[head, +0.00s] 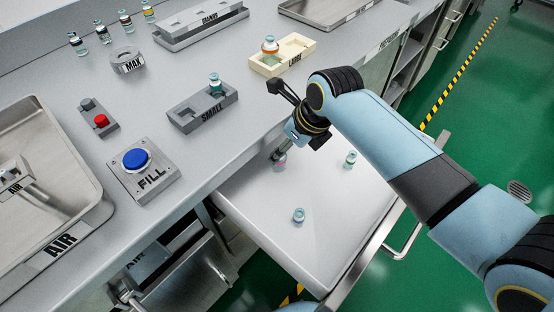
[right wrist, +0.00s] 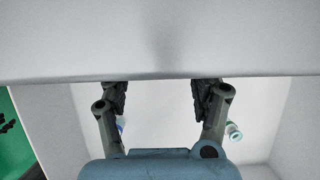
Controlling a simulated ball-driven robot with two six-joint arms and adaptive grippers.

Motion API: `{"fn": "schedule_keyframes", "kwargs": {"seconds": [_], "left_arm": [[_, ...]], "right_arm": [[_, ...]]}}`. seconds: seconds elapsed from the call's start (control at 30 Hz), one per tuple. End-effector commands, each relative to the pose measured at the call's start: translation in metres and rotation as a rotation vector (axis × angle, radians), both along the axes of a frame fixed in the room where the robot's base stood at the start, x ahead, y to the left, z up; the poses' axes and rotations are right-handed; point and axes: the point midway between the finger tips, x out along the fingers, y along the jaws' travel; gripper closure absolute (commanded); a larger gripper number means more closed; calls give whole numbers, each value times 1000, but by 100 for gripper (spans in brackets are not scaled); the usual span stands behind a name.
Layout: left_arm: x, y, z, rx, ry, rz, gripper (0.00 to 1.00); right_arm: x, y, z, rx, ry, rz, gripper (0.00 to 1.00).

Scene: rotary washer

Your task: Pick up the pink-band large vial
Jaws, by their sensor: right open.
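A vial with a pinkish band (head: 281,160) stands in the open drawer near the counter edge, partly hidden by my right gripper's lower finger. It does not show clearly in the right wrist view. My right gripper (head: 277,121) hangs above the drawer's inner end beside the counter edge, open and empty. In the right wrist view the gripper (right wrist: 160,98) has its two fingers wide apart with nothing between them. My left gripper is not in view.
The drawer (head: 330,235) also holds a blue-banded vial (head: 299,216) and a teal-topped vial (head: 350,160). On the counter stand the LARGE rack (head: 296,52) with an orange-banded vial (head: 270,46), and the SMALL rack (head: 188,112) with one vial (head: 215,83). The counter edge lies close to the gripper.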

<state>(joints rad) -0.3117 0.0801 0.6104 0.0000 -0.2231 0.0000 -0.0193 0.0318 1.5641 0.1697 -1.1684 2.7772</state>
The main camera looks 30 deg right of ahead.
Motion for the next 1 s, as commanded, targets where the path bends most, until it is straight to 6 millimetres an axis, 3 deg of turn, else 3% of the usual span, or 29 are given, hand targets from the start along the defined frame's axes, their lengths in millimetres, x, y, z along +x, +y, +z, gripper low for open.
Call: {"fn": "schedule_keyframes", "kwargs": {"seconds": [0.17, 0.4, 0.7, 1.0], "left_arm": [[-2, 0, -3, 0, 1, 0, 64], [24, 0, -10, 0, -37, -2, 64], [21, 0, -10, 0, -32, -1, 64], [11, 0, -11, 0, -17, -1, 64]], "right_arm": [[5, 4, -16, 1, 1, 0, 36], [15, 10, -49, -1, 1, 2, 36], [17, 11, -53, -1, -1, 1, 37], [17, 11, -52, -2, -1, 1, 76]]}}
